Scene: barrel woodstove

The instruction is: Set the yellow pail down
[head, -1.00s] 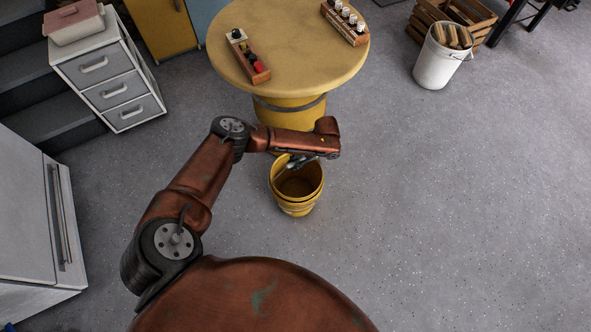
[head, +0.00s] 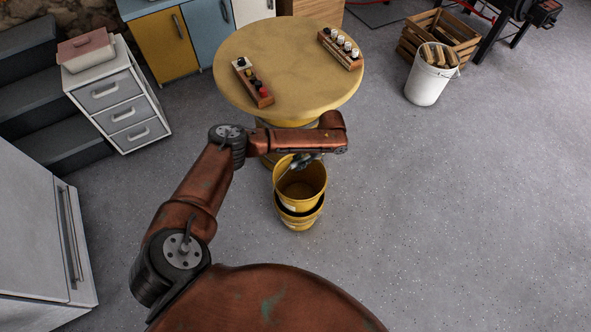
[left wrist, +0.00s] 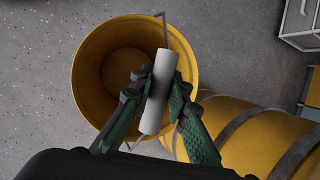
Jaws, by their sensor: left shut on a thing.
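The yellow pail (head: 301,183) hangs upright below my left forearm, in front of the round table. My left gripper (head: 304,161) is at the pail's rim, partly hidden by the arm. In the left wrist view my left gripper (left wrist: 158,88) is shut on the white grip (left wrist: 160,88) of the pail's wire handle, and the empty pail (left wrist: 93,62) opens below it. In the head view a second yellow rim and wall (head: 299,222) show directly under the pail, seemingly another pail; I cannot tell whether they touch. My right gripper is not in view.
A white drawer unit (head: 118,98) is left. A white bucket of wood (head: 427,82) is right. Grey floor at right is clear.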

